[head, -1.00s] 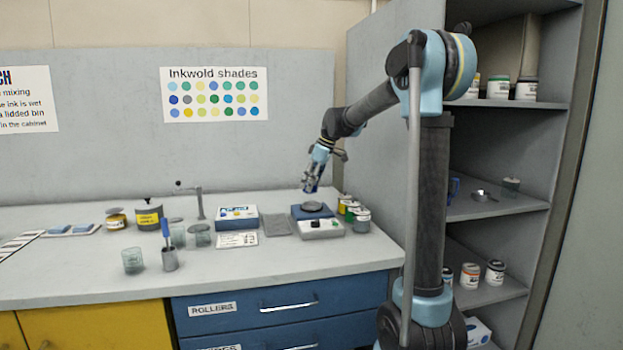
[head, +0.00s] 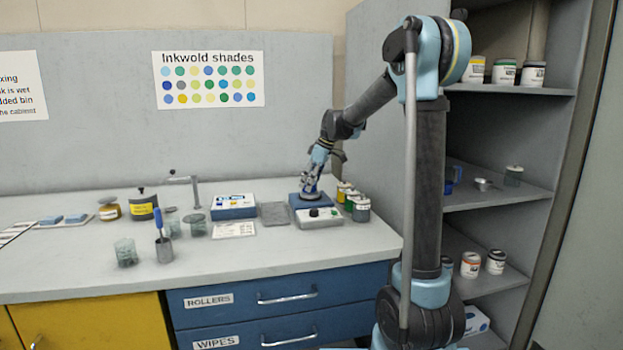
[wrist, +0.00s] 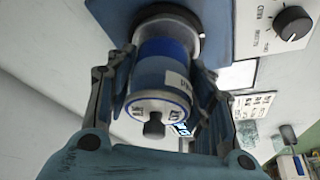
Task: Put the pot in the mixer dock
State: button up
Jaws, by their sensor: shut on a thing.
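The pot (wrist: 160,78) is a blue cylinder with a white label, a pale blue-rimmed lid and a dark knob. My gripper (wrist: 158,62) is shut on its sides, with a finger on each side in the wrist view. The pot's far end meets the dark round dock (wrist: 168,17) on the blue mixer; I cannot tell if it is fully seated. In the head view my gripper (head: 312,188) is low over the mixer (head: 319,217), which has a grey front panel with a knob. There the pot is mostly hidden by the fingers.
Several small ink jars (head: 360,206) stand close to the mixer's right. A grey mat (head: 273,213) and a blue-and-white box (head: 233,206) lie to its left. Glass beakers (head: 126,253) are further left. The counter front (head: 300,243) is clear. An open shelf unit (head: 500,200) stands at right.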

jog(key=shift+f, duration=0.35)
dwell(0.3)
jog(key=o, duration=1.2)
jog(key=shift+o, duration=0.2)
jog(key=o, duration=0.7)
jog(key=shift+c, duration=0.2)
jog(key=shift+r, duration=5.5)
